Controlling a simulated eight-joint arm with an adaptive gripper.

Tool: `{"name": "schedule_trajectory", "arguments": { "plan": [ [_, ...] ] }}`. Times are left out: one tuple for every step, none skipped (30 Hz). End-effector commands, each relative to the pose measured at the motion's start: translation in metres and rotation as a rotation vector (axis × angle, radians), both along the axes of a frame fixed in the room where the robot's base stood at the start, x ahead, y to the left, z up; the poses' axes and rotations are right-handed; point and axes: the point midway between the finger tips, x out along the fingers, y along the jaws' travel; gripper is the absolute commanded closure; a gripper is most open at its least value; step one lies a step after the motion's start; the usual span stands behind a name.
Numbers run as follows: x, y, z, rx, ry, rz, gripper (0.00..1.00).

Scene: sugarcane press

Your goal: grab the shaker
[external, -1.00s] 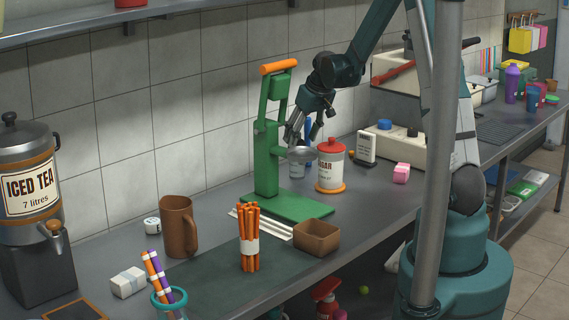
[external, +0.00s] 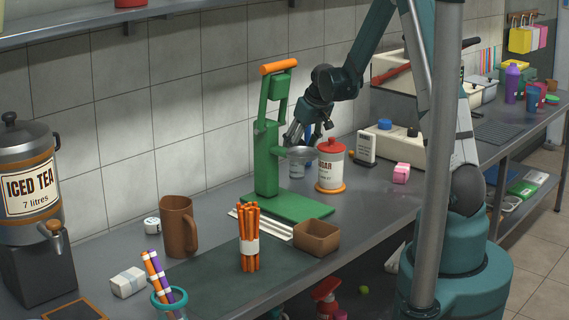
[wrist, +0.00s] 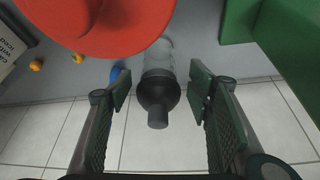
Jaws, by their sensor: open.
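The shaker, a translucent bottle with a dark cap (wrist: 158,92), stands between my fingers in the wrist view, with a gap on both sides. In the external view only a small pale part of what looks like the shaker (external: 297,169) shows behind the green press, left of the sugar jar; its top is hidden. My gripper (external: 308,134) is above it, fingers pointing down, open and empty. In the wrist view the open fingers of my gripper (wrist: 160,93) flank the cap without visible contact.
The sugar jar (external: 330,169) with a red lid (wrist: 95,22) stands close on one side. The green press (external: 267,150) is close on the other. The tiled wall (external: 230,120) is behind. A blue thing (wrist: 117,74) is near the shaker.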

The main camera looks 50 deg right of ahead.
Motion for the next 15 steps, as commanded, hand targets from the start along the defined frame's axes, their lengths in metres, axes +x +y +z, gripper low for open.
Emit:
{"name": "schedule_trajectory", "arguments": {
  "plan": [
    [0.0010, -0.0001, -0.0029, 0.000, 0.000, 0.000, 0.49],
    [0.0014, -0.0003, -0.0039, 0.000, 0.000, 0.000, 0.49],
    [0.0018, -0.0003, -0.0048, 0.000, 0.000, 0.000, 0.49],
    [0.0020, -0.0004, -0.0051, 0.000, 0.000, 0.000, 0.49],
    [0.0021, -0.0004, -0.0054, 0.000, 0.000, 0.000, 0.49],
    [0.0021, -0.0004, -0.0054, 0.000, 0.000, 0.000, 0.49],
    [0.0021, -0.0004, -0.0053, 0.000, 0.000, 0.000, 0.49],
    [0.0021, -0.0003, -0.0053, 0.000, 0.000, 0.000, 0.49],
    [0.0021, -0.0003, -0.0052, 0.000, 0.000, 0.000, 0.49],
    [0.0021, -0.0003, -0.0052, 0.000, 0.000, 0.000, 0.49],
    [0.0021, -0.0003, -0.0052, 0.000, 0.000, 0.000, 0.49],
    [0.0021, -0.0003, -0.0052, 0.000, 0.000, 0.000, 0.49],
    [0.0021, -0.0003, -0.0052, 0.000, 0.000, 0.000, 0.49],
    [0.0022, -0.0004, -0.0055, 0.000, 0.000, 0.000, 0.49],
    [0.0024, -0.0005, -0.0060, 0.000, 0.000, 0.000, 0.49]
  ]
}}
